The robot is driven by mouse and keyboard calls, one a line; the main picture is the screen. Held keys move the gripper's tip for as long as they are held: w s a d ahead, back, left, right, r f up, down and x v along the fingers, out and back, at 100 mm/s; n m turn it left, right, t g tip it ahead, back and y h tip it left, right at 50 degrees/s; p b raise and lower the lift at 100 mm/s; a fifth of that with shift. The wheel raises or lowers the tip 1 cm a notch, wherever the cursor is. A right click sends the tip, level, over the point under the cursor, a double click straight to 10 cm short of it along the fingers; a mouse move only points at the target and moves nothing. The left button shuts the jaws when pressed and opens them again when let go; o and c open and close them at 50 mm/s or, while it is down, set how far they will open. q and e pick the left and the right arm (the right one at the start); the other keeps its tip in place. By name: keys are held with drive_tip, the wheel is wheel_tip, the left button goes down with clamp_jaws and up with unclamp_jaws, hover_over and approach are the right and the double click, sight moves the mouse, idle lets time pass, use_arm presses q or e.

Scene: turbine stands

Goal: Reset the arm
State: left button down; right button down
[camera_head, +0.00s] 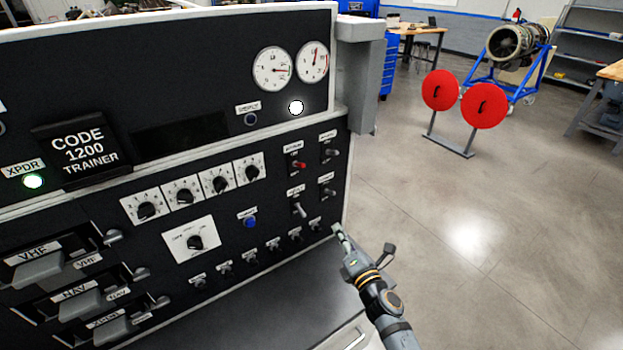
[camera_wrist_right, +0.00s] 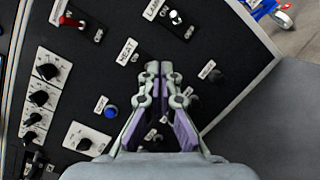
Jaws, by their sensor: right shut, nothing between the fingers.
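My right gripper (camera_head: 338,230) is at the right edge of the trainer panel (camera_head: 190,252), low, near the bottom row of knobs. In the right wrist view the right gripper (camera_wrist_right: 158,70) points at the panel, with its fingertips together and nothing between them. A toggle switch (camera_head: 298,210) with a pale lever is left of the gripper in the head view. A red-tipped switch (camera_head: 299,165) and a blue button (camera_head: 250,222) are also on the panel. Whether the fingertips touch the panel cannot be told. My left gripper is out of view.
The panel also carries white dials (camera_head: 184,191), two round gauges (camera_head: 272,69) and a lit white lamp (camera_head: 296,107). A dark ledge (camera_head: 290,300) runs below it. Red discs on a stand (camera_head: 484,106) and a turbine (camera_head: 511,40) are farther right. Open floor lies between.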

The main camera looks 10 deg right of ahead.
drive_tip(key=s+d+f+m+g+h, duration=0.3)
drive_tip(key=s+d+m+g+h, duration=0.55)
drive_tip(key=m, duration=0.75)
drive_tip(key=s+a+f+m+g+y, duration=0.25)
drive_tip(key=s+m, duration=0.25)
drive_tip(key=s, duration=0.3)
drive_tip(key=s+a+f+m+g+y, duration=0.25)
drive_tip(key=s+m+g, duration=0.2)
drive_tip(key=s, duration=0.35)
wheel_tip(320, 180, down, 26)
drive_tip(key=s+d+b, duration=0.1)
drive_tip(key=s+d, duration=0.1)
drive_tip(key=d, duration=0.1)
drive_tip(key=s+d+f+g+b, duration=0.1)
drive_tip(key=s+f, duration=1.7)
drive_tip(key=shift+s+f+g, duration=0.3)
drive_tip(key=shift+f+g, duration=0.05)
drive_tip(key=shift+f, duration=0.05)
